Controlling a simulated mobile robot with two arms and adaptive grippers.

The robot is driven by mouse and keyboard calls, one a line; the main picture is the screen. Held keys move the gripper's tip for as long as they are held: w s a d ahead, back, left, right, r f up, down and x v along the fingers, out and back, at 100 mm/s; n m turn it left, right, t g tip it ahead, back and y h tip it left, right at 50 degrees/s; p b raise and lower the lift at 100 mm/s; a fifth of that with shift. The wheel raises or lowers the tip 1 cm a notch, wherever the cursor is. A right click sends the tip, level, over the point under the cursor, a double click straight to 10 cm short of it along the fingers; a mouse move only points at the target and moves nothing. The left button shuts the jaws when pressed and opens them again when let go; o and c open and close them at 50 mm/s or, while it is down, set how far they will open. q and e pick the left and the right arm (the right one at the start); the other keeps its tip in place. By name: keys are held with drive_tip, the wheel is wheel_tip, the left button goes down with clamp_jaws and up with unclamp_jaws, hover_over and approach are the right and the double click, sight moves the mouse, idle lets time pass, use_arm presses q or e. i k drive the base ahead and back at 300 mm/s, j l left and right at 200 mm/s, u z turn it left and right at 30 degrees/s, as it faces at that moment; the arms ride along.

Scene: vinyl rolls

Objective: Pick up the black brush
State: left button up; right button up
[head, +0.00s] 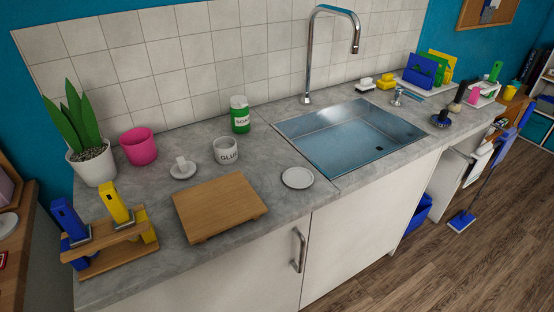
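A dark, black-looking brush (441,119) sits on the grey counter to the right of the sink, near the counter's front edge. Another dark upright item (456,99) stands just behind and to the right of it; it is too small to tell whether it is also a brush. Neither of my grippers is in view.
The counter (268,187) holds a steel sink (345,135) with a tall tap (310,55). A wooden board (220,205), white plate (297,178), pink pot (139,146) and potted plant (92,160) stand left. A blue broom (462,219) leans at right; floor in front is clear.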

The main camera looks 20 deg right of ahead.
sight(455, 106)
drive_tip(key=z, duration=1.65)
drive_tip(key=i+l, duration=0.1)
drive_tip(key=i, duration=0.4)
drive_tip(key=i+l, duration=0.15)
drive_tip(key=i, duration=0.35)
